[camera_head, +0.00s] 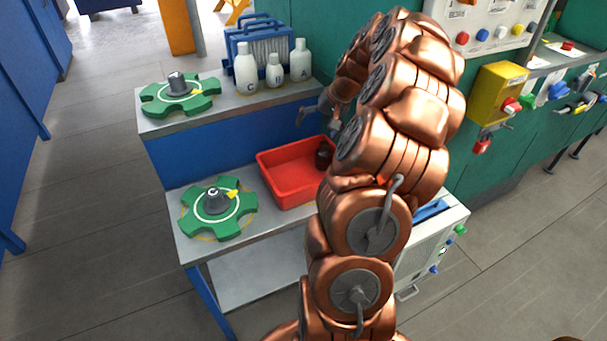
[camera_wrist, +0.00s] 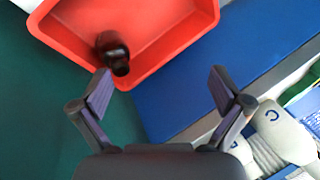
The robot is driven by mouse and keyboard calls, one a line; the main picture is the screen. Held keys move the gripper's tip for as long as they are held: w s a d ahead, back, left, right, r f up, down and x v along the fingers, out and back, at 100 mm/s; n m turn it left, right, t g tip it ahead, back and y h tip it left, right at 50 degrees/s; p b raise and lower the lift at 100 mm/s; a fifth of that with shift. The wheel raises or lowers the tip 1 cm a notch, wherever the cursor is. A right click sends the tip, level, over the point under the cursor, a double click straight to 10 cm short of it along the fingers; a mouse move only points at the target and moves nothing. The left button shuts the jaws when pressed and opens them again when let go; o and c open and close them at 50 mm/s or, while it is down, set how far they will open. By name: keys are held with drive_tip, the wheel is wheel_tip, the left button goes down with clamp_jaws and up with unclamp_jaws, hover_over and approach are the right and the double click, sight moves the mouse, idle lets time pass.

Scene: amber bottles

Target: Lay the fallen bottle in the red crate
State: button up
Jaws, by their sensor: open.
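The red crate (camera_head: 270,179) is on the lower bench shelf, and its tray shape fills the top of the wrist view (camera_wrist: 178,52). A dark amber bottle (camera_head: 324,157) is inside the crate, near its right end. In the wrist view the bottle (camera_wrist: 112,48) is by the crate wall, with its neck towards my gripper; I cannot tell for sure whether it lies flat or leans. My gripper (camera_wrist: 160,80) is open and empty, with its fingers apart from the bottle and the crate. In the head view my arm hides part of the crate's right side.
White bottles (camera_head: 274,72) and a blue rack (camera_head: 258,42) stand on the upper shelf behind the crate. One green fixture (camera_head: 178,92) is on that shelf, another (camera_head: 216,211) left of the crate. A yellow box (camera_head: 497,92) is on the green wall at right.

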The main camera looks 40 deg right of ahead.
drive_tip(key=v, duration=0.7)
drive_tip(key=shift+a+r, duration=0.1)
drive_tip(key=s+a+r+n+g+p, duration=0.1)
drive_tip(key=a+r+n+g, duration=0.15)
drive_tip(key=a, duration=1.05)
drive_tip(key=a+r+n+g+p, duration=0.1)
drive_tip(key=a+r+n, duration=0.15)
drive_tip(key=a, duration=1.15)
drive_tip(key=s+a+f+n+g+p, duration=0.1)
drive_tip(key=s+a+n+g+p, duration=0.15)
drive_tip(key=s+a, duration=0.65)
drive_tip(key=s+a+f+n+h, duration=0.1)
drive_tip(key=s, duration=0.6)
drive_tip(key=s+a+f+n+h, duration=0.1)
drive_tip(key=s+a+f, duration=0.1)
drive_tip(key=s, duration=0.5)
drive_tip(key=shift+a+g, duration=0.3)
drive_tip(key=shift+a, duration=0.05)
